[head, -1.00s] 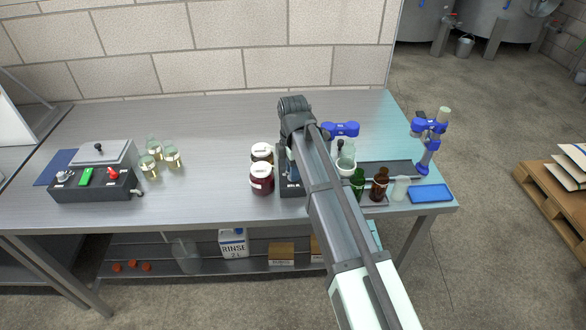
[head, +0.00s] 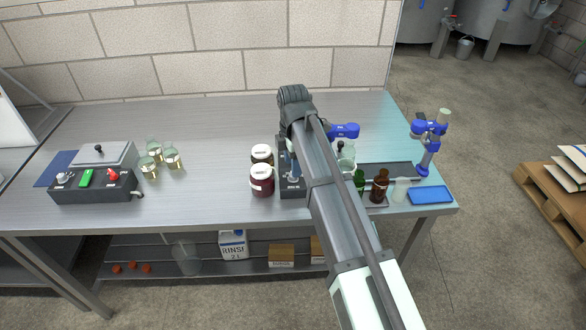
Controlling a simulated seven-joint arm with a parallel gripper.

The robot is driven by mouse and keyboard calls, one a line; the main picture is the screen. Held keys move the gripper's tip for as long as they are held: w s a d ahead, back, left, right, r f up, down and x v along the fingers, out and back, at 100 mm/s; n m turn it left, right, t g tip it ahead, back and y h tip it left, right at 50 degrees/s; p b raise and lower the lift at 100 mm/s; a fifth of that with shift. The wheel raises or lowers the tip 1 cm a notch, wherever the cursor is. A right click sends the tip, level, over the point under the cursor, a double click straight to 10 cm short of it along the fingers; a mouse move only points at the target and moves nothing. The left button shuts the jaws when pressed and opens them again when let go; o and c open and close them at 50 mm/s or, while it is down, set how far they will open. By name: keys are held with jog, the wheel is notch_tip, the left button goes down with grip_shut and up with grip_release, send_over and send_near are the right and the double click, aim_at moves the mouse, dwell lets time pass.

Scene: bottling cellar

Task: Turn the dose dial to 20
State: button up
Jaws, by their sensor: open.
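I cannot make out a dose dial or its marks for certain. A dark device (head: 291,187) with a pale blue upright part stands at the middle front of the table, partly hidden by my arm.
Two dark red jars with white lids (head: 261,181) stand just left of the device. Several small glasses (head: 152,166) stand near the control box. Bottles (head: 380,186), a blue tray (head: 430,195) and a blue stand (head: 428,150) crowd the right. The table's left middle (head: 210,140) is clear.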

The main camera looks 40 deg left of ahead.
notch_tip(320, 180, up, 10)
jog(key=shift+r, duration=0.25)
dwell(0.6)
jog(key=d+f+m+g, duration=0.1)
jog(key=d+f+m, duration=0.1)
jog(key=d+f, duration=0.7)
jog(key=d+f+m+g, duration=0.15)
jog(key=d+f, duration=0.25)
jog(key=d, duration=0.8)
jog(key=w+d+f+m+g, duration=0.1)
jog(key=d+f+m, duration=0.5)
jog(key=d+f, duration=0.55)
jog(key=w+d+f+m, duration=0.1)
jog(key=d+f+m, duration=0.6)
jog(key=f, duration=0.7)
jog(key=s+d+f+m+g, duration=0.2)
jog(key=s+d+f+m, duration=0.65)
jog(key=d+f, duration=0.6)
jog(key=s+d+f+m, duration=0.2)
jog(key=s+d+f, duration=0.2)
jog(key=s, duration=0.4)
jog(key=s+d+f+m+g, duration=0.1)
jog(key=s+d+f+m, duration=0.2)
jog(key=s, duration=0.5)
jog(key=shift+d+f, duration=0.4)
jog(key=shift+d, duration=0.25)
jog(key=shift+s, duration=0.1)
